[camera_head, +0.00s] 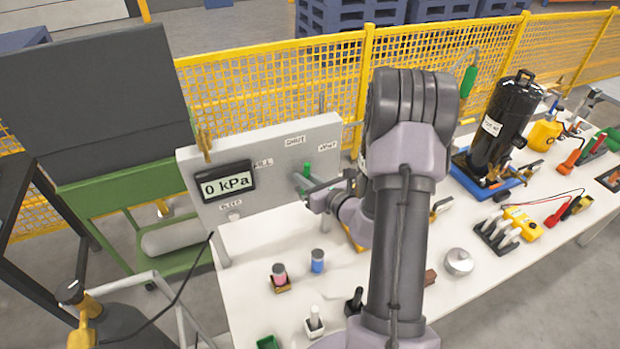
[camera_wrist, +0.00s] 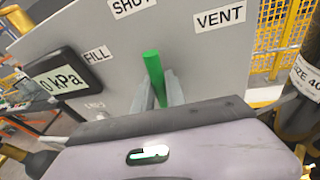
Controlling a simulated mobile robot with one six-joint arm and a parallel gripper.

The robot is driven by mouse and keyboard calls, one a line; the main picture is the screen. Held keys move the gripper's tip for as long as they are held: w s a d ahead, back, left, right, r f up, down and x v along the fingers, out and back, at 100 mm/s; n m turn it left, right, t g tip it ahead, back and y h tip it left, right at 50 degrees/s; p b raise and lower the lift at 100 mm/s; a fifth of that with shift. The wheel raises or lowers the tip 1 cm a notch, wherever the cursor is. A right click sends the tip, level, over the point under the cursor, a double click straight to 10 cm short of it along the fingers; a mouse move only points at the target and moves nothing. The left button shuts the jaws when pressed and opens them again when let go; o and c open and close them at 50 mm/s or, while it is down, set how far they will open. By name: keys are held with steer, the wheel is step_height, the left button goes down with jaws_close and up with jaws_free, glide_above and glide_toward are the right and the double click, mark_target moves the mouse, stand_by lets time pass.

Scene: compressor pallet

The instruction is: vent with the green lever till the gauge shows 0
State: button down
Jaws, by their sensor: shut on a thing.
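The green lever (camera_head: 307,169) is on the grey panel (camera_head: 262,150), below the SHUT and VENT labels. In the wrist view the green lever (camera_wrist: 154,78) stands up between the two grey fingers of my gripper (camera_wrist: 158,88), which is shut on it. My gripper (camera_head: 306,184) also shows at the panel in the head view. In the wrist view the lever's top lies below and between SHUT (camera_wrist: 132,6) and VENT (camera_wrist: 220,18); its exact setting is hard to tell. The gauge (camera_head: 226,182) reads 0 kPa, also in the wrist view (camera_wrist: 62,80).
The white table (camera_head: 340,290) holds a pink-topped and a blue-topped item in front of the panel. A black tank (camera_head: 500,120) stands in a blue tray to the right. A yellow mesh fence (camera_head: 270,80) runs behind. My arm hides the table's middle.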

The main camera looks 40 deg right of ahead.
steer(key=shift+w+a+n, duration=0.1)
steer(key=shift+a+n, duration=0.3)
stand_by(0.3)
steer(key=c, duration=1.4)
jaws_free()
steer(key=shift+o, duration=0.2)
steer(key=p+v, duration=0.9)
steer(key=v, duration=0.8)
steer(key=shift+a+r+p, duration=0.25)
steer(key=shift+p, duration=0.05)
